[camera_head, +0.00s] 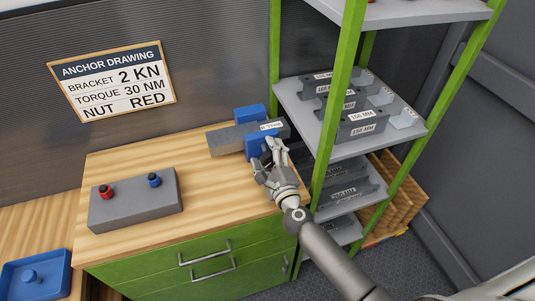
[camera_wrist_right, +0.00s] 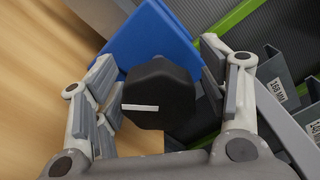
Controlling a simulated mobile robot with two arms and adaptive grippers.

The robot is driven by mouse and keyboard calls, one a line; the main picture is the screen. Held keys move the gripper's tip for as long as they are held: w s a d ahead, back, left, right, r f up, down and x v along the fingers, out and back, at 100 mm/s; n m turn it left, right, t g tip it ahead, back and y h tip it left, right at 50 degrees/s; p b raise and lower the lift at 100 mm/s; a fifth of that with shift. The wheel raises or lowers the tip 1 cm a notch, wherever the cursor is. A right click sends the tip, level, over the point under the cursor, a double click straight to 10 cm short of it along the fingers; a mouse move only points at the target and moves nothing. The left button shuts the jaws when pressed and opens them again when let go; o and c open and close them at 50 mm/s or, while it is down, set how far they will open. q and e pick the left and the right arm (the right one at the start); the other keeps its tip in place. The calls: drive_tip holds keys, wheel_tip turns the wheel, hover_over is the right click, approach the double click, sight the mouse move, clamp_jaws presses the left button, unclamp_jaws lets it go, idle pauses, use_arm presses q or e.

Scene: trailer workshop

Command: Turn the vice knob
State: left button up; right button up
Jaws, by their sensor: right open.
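The blue vice (camera_head: 250,112) stands at the back right of the wooden bench, with a long grey block (camera_head: 226,140) between its jaws. Its black knob (camera_wrist_right: 158,92) has a white line on its face and shows in the right wrist view, in front of the blue vice body (camera_wrist_right: 150,38). My right gripper (camera_head: 265,158) is at the front of the vice and hides the knob in the head view. In the right wrist view its open fingers (camera_wrist_right: 165,85) are on both sides of the knob; I cannot tell whether they touch it. My left gripper is not in view.
A grey block (camera_head: 135,208) with a red and a blue knob lies on the bench at left. A green shelf rack (camera_head: 345,95) with grey brackets stands close right of my gripper. A sign (camera_head: 112,85) hangs behind. A blue tray (camera_head: 50,262) is at lower left.

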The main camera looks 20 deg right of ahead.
drive_tip(key=shift+s, duration=0.1)
drive_tip(key=shift+s+f, duration=0.15)
drive_tip(key=shift+s, duration=0.35)
drive_tip(key=s, duration=1)
drive_tip(key=shift+s+d, duration=0.2)
drive_tip(key=shift+s, duration=0.25)
